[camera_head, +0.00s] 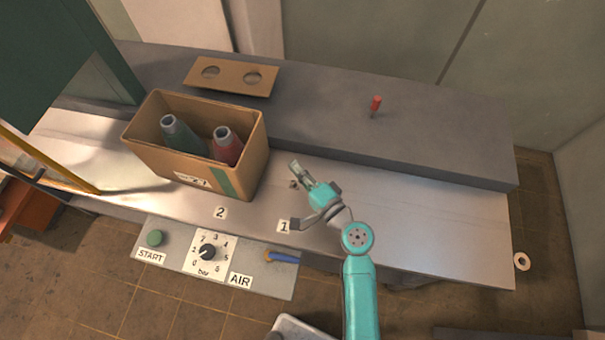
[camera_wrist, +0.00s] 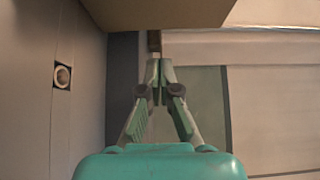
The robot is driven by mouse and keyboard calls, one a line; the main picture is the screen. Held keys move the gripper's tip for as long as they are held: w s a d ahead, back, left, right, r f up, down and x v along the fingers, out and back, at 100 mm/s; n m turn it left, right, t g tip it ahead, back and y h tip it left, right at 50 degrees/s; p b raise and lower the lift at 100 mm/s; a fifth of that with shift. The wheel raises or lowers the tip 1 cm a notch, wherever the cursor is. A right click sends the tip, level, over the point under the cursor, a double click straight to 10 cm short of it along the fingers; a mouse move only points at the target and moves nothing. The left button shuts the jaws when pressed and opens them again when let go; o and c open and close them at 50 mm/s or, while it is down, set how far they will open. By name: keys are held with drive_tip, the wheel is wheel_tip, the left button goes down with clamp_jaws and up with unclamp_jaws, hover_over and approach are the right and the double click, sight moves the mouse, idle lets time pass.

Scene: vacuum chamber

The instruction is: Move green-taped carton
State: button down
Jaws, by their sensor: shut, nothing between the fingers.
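The open cardboard carton (camera_head: 246,165) stands upright on the light bench at left centre. A green tape strip (camera_head: 226,183) runs down its near face, beside a label. Inside stand a dark green cone-shaped object (camera_head: 180,134) and a red one (camera_head: 228,147); their lower parts are hidden. My gripper (camera_head: 296,166) is to the right of the carton, apart from it in the head view, and holds nothing. In the wrist view its fingertips (camera_wrist: 153,68) meet and a brown surface, which I cannot identify for sure, crosses the top.
A brown panel with two holes (camera_head: 231,87) lies on the raised grey ledge (camera_head: 330,120) behind. A red-handled tool (camera_head: 376,104) stands there too. The control panel (camera_head: 270,284) with green button, dial and blue lever is in front. The bench's right part (camera_head: 440,230) is clear.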

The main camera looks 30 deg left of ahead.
sight(264, 146)
drive_tip(key=x, duration=0.5)
drive_tip(key=a, duration=0.1)
drive_tip(key=s+a, duration=0.1)
drive_tip(key=a, duration=0.1)
drive_tip(key=shift+s+a, duration=0.1)
drive_tip(key=shift+a, duration=0.25)
drive_tip(key=s+a, duration=0.1)
drive_tip(key=a, duration=0.3)
drive_tip(key=s+a, duration=0.1)
drive_tip(key=a, duration=0.2)
drive_tip(key=s+a, duration=0.2)
drive_tip(key=a, duration=0.2)
drive_tip(key=shift+a, duration=0.3)
